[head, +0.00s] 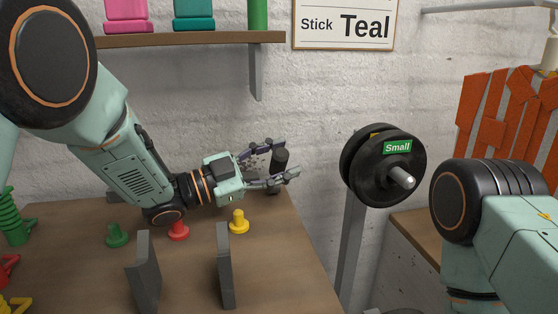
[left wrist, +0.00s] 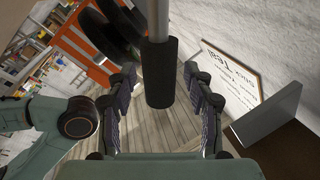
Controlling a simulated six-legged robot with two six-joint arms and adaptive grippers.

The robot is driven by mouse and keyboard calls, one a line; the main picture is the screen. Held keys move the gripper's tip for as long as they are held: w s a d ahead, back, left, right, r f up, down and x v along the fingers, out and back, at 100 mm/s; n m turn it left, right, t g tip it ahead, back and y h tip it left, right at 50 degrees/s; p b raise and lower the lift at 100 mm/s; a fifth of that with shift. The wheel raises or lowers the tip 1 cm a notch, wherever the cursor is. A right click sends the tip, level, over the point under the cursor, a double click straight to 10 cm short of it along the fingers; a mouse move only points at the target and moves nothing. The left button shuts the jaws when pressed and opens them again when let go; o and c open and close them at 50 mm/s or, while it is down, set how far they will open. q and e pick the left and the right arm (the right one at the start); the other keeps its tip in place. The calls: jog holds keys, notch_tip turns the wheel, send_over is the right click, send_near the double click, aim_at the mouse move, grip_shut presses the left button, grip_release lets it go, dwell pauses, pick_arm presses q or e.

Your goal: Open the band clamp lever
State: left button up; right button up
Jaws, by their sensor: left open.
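My left gripper (head: 287,158) is open above the far right part of the wooden table. A dark cylindrical grip (head: 280,160), apparently the lever's handle, stands between its two fingers. In the left wrist view the black grip (left wrist: 159,75) sits on a grey rod (left wrist: 158,20), between the spread fingers of the left gripper (left wrist: 160,72), with a visible gap on each side. The clamp's band and the lever's base are not clearly seen. My right arm shows at the right, but its gripper is out of view.
The wooden table (head: 75,265) holds green (head: 117,236), red (head: 179,231) and yellow (head: 238,222) pegs and two grey upright plates (head: 225,268). Right of it stands a post with black weight discs (head: 375,170) labelled "Small". A shelf (head: 190,39) hangs above.

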pick_arm(q)
jog(key=shift+w+r, duration=0.1)
jog(key=shift+r, duration=0.25)
notch_tip(320, 180, up, 9)
jog(key=shift+r, duration=0.1)
